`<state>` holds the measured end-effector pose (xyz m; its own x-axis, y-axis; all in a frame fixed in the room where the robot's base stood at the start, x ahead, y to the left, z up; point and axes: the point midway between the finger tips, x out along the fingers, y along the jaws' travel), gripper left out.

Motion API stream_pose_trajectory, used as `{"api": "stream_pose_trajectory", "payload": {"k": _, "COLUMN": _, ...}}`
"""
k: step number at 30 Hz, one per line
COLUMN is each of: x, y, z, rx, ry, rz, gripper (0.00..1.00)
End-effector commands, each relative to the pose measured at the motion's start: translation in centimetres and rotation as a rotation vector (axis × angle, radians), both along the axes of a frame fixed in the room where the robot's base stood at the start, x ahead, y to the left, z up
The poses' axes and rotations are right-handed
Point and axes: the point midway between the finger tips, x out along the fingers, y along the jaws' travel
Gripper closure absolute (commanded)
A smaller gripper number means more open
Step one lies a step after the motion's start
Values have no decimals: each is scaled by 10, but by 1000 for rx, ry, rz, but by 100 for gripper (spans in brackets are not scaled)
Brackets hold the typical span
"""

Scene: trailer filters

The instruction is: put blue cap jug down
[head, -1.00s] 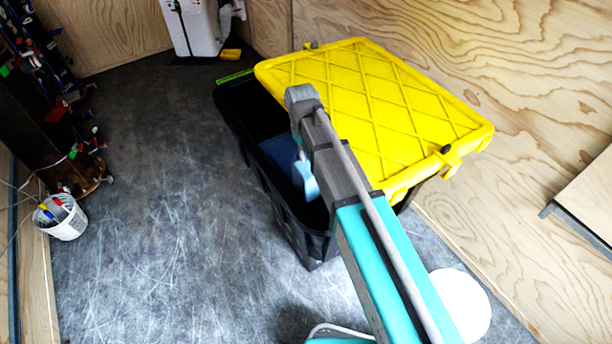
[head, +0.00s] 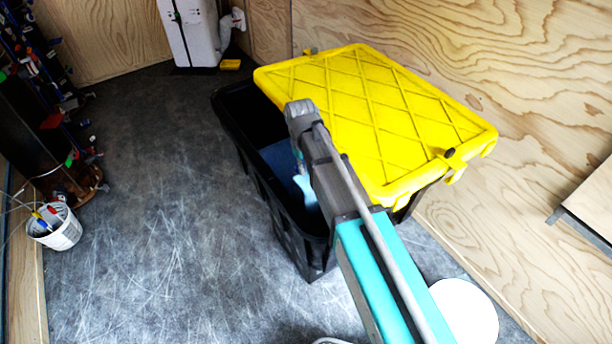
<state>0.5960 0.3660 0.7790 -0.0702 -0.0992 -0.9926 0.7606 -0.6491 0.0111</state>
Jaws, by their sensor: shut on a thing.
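My arm reaches from the lower right over the open side of a black tote (head: 290,235), its wrist bent down at the end. My gripper (head: 304,190) hangs below the wrist, inside the tote's opening. Only a light blue piece shows there, and the arm hides most of the rest. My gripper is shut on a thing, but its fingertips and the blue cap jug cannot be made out. A darker blue surface (head: 278,160) shows inside the tote, to the left of the wrist.
A yellow lid (head: 380,115) covers the tote's right part. A white bucket (head: 58,230) with tools stands at the left, near a dark rack of clamps (head: 40,140). A white appliance (head: 190,35) stands at the back. The grey floor (head: 160,220) left of the tote is clear.

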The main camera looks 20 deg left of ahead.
Motion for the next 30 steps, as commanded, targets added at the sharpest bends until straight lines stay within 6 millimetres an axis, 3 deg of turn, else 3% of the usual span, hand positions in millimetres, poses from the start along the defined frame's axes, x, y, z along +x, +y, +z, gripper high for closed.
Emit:
{"api": "stream_pose_trajectory", "payload": {"k": 15, "x": 0, "y": 0, "z": -34, "rx": 0, "ry": 0, "rz": 1, "gripper": 100}}
{"api": "stream_pose_trajectory", "payload": {"k": 30, "x": 0, "y": 1, "z": -37, "rx": 0, "ry": 0, "rz": 1, "gripper": 100}}
